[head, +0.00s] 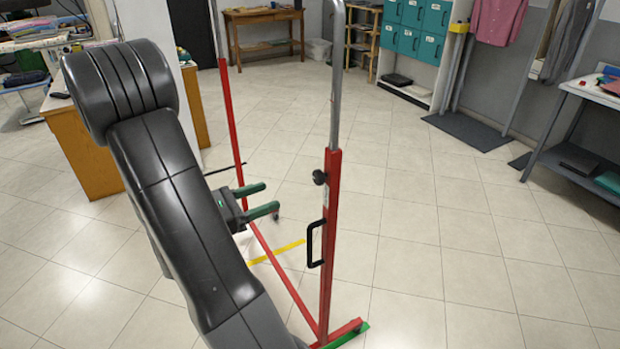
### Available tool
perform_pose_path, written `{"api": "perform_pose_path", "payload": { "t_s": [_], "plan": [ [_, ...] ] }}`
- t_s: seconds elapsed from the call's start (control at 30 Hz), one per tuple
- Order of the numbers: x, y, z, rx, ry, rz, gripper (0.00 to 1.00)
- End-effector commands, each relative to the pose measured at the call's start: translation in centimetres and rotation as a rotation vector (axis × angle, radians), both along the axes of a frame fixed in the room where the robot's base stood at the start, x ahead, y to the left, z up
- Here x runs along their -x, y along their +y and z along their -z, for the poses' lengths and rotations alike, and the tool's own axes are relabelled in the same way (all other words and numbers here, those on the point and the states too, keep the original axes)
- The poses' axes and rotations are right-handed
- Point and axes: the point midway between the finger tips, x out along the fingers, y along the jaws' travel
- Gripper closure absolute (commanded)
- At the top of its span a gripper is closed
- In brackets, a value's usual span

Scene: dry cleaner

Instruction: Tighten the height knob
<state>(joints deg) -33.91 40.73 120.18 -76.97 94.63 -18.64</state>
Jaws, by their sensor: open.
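The height knob (320,177) is small, round and black. It sits on the left side of the red upright (332,240) of a garment rack, just below where the grey inner tube (337,80) enters it. A black handle (314,243) is on the same upright, lower down. My gripper (270,198) is open, with two green-tipped fingers pointing right toward the upright. It is to the left of the knob and a little lower in the picture, apart from it, with nothing between the fingers. How tight the knob is cannot be seen.
A second red post (230,120) stands behind my gripper, joined to a red floor bar. A wooden counter (85,150) is at left. Teal lockers (415,30) stand at the back, and a work table (590,95) is at right. The tiled floor right of the rack is clear.

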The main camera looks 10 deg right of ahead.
Motion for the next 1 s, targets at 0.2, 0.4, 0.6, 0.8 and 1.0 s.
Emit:
{"api": "perform_pose_path", "payload": {
  "t_s": [0.2,0.4,0.6,0.8,1.0],
  "plan": [
    [-0.9,-2.9,-0.1,-0.001,0.0,0.006,0.41],
    [-1.8,-5.5,-0.1,-0.002,0.001,0.006,0.41],
    [-2.8,-8.1,-0.1,-0.002,0.002,0.007,0.41],
    [-3.6,-10.4,-0.1,-0.002,0.0,0.006,0.41],
    [-4.1,-11.7,-0.1,-0.003,0.0,0.004,0.41]
  ]
}}
